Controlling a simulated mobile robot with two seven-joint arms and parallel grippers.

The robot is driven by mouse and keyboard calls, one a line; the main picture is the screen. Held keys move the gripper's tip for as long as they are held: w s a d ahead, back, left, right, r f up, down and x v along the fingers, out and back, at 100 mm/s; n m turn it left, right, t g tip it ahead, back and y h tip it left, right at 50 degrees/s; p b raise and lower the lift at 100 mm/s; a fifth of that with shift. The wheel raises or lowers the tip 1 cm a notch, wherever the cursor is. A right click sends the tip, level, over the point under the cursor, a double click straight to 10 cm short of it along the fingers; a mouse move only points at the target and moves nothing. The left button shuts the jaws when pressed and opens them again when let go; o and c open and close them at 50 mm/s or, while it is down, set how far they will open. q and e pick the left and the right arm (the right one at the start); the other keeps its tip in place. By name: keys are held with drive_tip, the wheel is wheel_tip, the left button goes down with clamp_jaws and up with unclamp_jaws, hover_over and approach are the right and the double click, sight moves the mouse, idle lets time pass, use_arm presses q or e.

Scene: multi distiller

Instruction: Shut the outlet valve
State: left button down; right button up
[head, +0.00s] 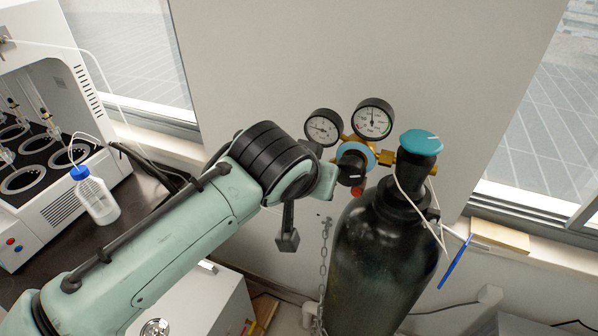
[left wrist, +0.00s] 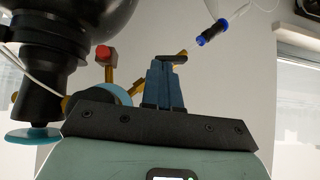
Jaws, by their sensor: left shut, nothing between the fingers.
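A dark gas cylinder (head: 384,262) carries a brass regulator with two round gauges (head: 373,119) (head: 323,127) and a black knob (head: 350,168) with a light-blue ring. A turquoise handwheel (head: 421,142) tops it; it also shows in the left wrist view (left wrist: 33,139). A small brass stem with a black piece, perhaps the outlet valve (left wrist: 174,58), is at the tips of my left gripper (left wrist: 165,63). The gripper is shut and empty; I cannot tell if it touches the piece. In the head view my left wrist hides that part. My right gripper is not in view.
A red cap (left wrist: 103,52) on brass is beside the fingers. A black fitting with blue ends (left wrist: 212,33) is nearby. A chain (head: 324,262) hangs beside the cylinder. The white distiller (head: 48,215) and a blue-capped bottle (head: 97,198) stand at left. A blue pen (head: 455,262) hangs at right.

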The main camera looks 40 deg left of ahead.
use_arm(q)
drive_tip(key=shift+w+d+f, duration=0.1)
drive_tip(key=shift+d+f, duration=0.15)
drive_tip(key=shift+d, duration=0.15)
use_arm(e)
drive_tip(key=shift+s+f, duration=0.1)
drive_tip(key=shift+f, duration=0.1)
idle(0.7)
use_arm(q)
drive_tip(key=shift+d+f+b, duration=0.25)
drive_tip(key=shift+b, duration=0.15)
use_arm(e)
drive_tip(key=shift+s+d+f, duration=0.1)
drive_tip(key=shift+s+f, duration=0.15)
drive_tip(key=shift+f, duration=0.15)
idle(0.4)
use_arm(q)
drive_tip(key=shift+w+d+f+b, duration=0.15)
drive_tip(key=shift+d+f+b, duration=0.1)
drive_tip(key=shift+f+b, duration=0.1)
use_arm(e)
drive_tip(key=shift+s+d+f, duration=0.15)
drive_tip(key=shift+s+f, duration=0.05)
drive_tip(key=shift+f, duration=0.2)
use_arm(q)
drive_tip(key=shift+d, duration=0.1)
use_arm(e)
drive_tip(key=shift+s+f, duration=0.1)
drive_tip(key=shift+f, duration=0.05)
